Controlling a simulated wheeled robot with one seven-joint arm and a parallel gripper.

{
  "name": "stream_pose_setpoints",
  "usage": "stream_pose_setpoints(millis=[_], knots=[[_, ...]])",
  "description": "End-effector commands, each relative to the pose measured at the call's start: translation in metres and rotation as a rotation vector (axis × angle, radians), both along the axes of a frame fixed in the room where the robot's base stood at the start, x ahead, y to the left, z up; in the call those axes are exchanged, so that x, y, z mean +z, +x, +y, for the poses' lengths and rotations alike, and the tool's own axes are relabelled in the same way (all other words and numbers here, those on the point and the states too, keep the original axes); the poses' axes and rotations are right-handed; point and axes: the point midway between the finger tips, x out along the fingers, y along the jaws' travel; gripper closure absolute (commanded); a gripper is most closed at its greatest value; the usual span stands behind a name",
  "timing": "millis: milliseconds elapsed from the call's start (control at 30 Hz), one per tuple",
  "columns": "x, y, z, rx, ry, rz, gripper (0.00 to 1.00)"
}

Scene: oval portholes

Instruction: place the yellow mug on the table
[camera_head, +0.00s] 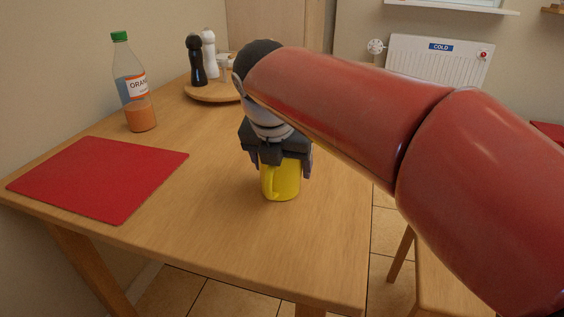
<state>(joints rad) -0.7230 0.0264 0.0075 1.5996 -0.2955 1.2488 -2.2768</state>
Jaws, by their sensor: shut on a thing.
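The yellow mug (284,182) is upright over the middle right part of the wooden table (225,228). Its handle faces the front left. My gripper (281,168) points down from above and is shut on the mug's upper part; its fingers and body hide the rim. The mug's bottom is at or just above the tabletop; I cannot tell whether it touches.
A red placemat (100,178) lies at the left of the table. An orange juice bottle (134,88) stands behind it. A round wooden tray (207,92) at the back holds a black mill (196,60) and a white mill (209,53). The front of the table is clear.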

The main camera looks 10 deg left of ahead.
Motion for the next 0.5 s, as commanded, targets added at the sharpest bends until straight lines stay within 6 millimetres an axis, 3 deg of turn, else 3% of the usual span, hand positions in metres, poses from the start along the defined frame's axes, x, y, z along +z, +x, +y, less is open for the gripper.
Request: stream_pose_setpoints(millis=[33,200,500], knots=[[-0.0010,0.0001,-0.0002,0.000,0.000,0.000,0.24],[-0.0006,0.0000,-0.0001,0.000,-0.001,0.000,0.05],[0.0022,-0.0001,0.0001,0.000,0.000,0.000,0.05]])
